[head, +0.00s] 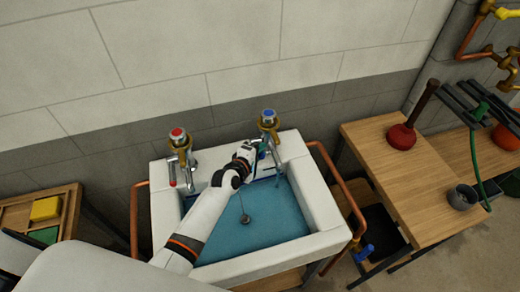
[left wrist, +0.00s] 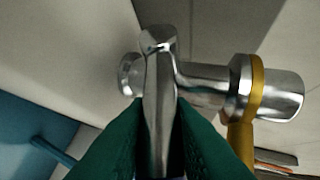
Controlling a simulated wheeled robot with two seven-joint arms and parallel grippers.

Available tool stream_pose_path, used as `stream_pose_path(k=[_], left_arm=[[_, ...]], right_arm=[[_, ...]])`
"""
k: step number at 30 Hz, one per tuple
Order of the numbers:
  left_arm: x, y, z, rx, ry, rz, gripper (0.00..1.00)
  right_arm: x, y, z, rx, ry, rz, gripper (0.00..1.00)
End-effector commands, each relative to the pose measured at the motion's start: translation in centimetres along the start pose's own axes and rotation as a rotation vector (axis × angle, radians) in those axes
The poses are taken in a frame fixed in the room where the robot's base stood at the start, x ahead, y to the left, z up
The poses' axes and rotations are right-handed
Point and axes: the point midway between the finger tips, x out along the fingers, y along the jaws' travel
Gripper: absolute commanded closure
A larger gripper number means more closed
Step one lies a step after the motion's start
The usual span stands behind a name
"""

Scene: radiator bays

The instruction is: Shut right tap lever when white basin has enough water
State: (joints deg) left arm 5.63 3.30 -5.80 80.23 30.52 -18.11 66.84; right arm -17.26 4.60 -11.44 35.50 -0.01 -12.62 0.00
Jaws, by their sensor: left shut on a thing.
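The white basin (head: 329,203) stands against the wall and holds blue water (head: 270,222) over its floor. The right tap (head: 268,122) has a blue cap and a brass collar. The left tap (head: 178,140) has a red cap and a red-tipped lever. My left arm reaches across the basin, and my left gripper (head: 260,151) is at the right tap. In the left wrist view its green fingers are shut on the chrome right tap lever (left wrist: 158,100). The gripper partly hides the lever in the head view. My right gripper is not in view.
A plug on a chain (head: 245,219) shows in the basin. Copper rails (head: 340,180) flank it. A wooden table (head: 400,175) at the right carries a red plunger (head: 402,136) and a grey cup (head: 462,197). A wooden tray (head: 70,212) with coloured blocks is at the left.

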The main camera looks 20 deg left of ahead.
Motion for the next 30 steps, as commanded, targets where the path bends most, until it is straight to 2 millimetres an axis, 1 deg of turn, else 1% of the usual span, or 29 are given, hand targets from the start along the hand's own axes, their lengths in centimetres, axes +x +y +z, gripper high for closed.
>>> stream_pose_path(k=[3, 4, 6, 8, 16, 20, 23, 30], left_arm=[[0.0, 0.0, 0.0, 0.0, 0.0, -0.002, 1.0], [0.0, 0.0, 0.0, 0.0, 0.0, -0.002, 0.79], [0.0, 0.0, 0.0, 0.0, 0.0, -0.002, 0.67], [0.0, 0.0, 0.0, 0.0, 0.0, -0.002, 0.59], [-0.1, 0.0, 0.0, 0.0, 0.0, -0.002, 0.59], [-0.8, 0.1, 0.0, -0.001, -0.001, -0.001, 0.59], [-2.4, 0.1, 0.0, -0.001, 0.0, -0.001, 0.59], [-7.5, 0.2, 0.0, 0.0, -0.001, -0.001, 0.59]], right_arm=[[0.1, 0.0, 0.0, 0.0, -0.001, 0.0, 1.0], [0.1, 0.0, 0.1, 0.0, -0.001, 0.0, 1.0], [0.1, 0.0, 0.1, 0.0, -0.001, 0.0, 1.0], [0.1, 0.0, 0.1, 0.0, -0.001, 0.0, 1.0], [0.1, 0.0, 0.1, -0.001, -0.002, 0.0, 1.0], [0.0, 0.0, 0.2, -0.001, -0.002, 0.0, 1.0], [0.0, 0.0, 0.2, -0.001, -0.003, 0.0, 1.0], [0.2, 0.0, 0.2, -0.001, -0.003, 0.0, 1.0]])
